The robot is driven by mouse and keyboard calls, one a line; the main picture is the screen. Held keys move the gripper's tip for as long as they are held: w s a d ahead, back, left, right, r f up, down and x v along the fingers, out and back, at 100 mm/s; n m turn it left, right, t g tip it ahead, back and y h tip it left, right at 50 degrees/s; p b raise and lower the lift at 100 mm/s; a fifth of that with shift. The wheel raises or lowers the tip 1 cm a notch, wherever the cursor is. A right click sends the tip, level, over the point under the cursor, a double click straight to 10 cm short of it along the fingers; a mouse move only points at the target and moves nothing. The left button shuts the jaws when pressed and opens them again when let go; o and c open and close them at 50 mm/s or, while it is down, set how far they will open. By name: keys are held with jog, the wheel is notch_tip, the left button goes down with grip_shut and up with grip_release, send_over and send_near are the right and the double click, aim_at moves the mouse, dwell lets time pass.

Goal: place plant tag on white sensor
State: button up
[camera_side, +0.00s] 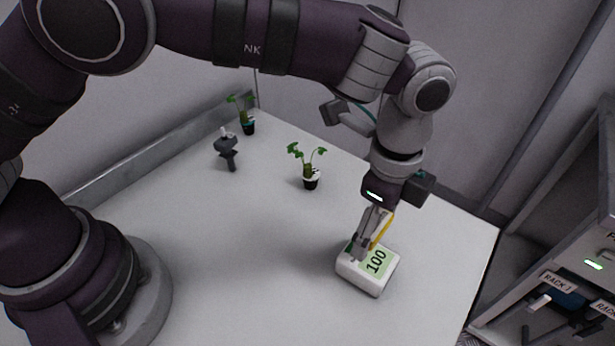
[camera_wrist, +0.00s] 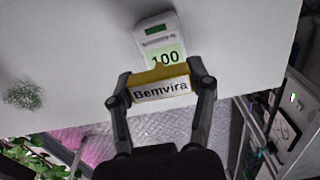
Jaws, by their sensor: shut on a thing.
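The plant tag (camera_wrist: 161,89) is white with a yellow edge and reads "Bemvira". My gripper (camera_wrist: 162,78) is shut on it, with one finger at each side. In the side view the tag shows as a thin yellow strip (camera_side: 383,231) beside my gripper (camera_side: 360,246). The white sensor (camera_side: 362,280) is a small box on the table with a green display reading 100. My gripper is right over the sensor's back left part. The sensor also shows in the wrist view (camera_wrist: 151,28), partly hidden behind the tag. I cannot tell whether the tag touches it.
A potted seedling (camera_side: 311,181) stands at mid-table, and another (camera_side: 248,126) stands near the back corner. A dark grey tool-like object (camera_side: 228,155) is close to that corner. A cabinet with racks (camera_side: 560,290) stands at the right. The table left of the sensor is clear.

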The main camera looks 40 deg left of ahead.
aim_at(373, 245)
jog(key=shift+w+d+f, duration=0.15)
jog(key=shift+f, duration=1.6)
jog(key=shift+f, duration=0.15)
jog(key=o, duration=0.8)
